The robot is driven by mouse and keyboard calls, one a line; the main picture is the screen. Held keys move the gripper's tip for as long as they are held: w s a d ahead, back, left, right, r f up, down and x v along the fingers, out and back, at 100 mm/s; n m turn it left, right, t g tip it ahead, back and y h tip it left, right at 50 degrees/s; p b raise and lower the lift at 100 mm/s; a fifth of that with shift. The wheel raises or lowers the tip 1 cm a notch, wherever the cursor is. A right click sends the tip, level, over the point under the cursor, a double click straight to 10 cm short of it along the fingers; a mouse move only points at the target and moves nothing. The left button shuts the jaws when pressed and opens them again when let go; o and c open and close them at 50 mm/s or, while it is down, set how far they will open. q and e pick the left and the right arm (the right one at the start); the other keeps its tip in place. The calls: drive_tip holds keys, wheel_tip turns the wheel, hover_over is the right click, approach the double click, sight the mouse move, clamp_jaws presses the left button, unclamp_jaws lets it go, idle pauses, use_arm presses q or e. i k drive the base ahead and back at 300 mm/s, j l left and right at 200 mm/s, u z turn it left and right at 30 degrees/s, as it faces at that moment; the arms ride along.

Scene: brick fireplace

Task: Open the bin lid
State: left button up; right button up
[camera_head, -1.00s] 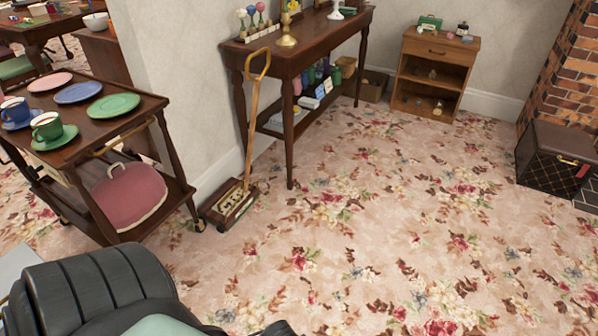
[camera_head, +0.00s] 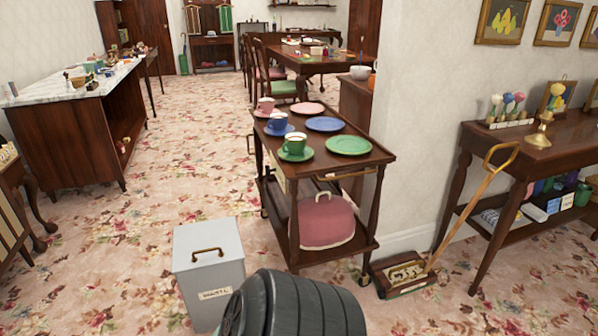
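A light grey square bin (camera_head: 205,262) stands on the floral carpet, low and left of centre. Its flat lid (camera_head: 207,241) is closed and carries a brass bar handle (camera_head: 208,252). A paper label (camera_head: 214,293) with lettering is on its front. A dark ribbed part of my own body covers the area in front of the bin's lower right side. Neither of my grippers shows in this view.
A wooden tea trolley (camera_head: 371,158) with cups and plates stands right of the bin, a pink cosy (camera_head: 322,221) on its lower shelf. A carpet sweeper (camera_head: 402,272) leans by the wall corner. A marble-topped counter (camera_head: 75,95) stands at left. Open carpet lies left of the bin.

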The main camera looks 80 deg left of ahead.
sight(204, 244)
drive_tip(key=u, duration=3.35)
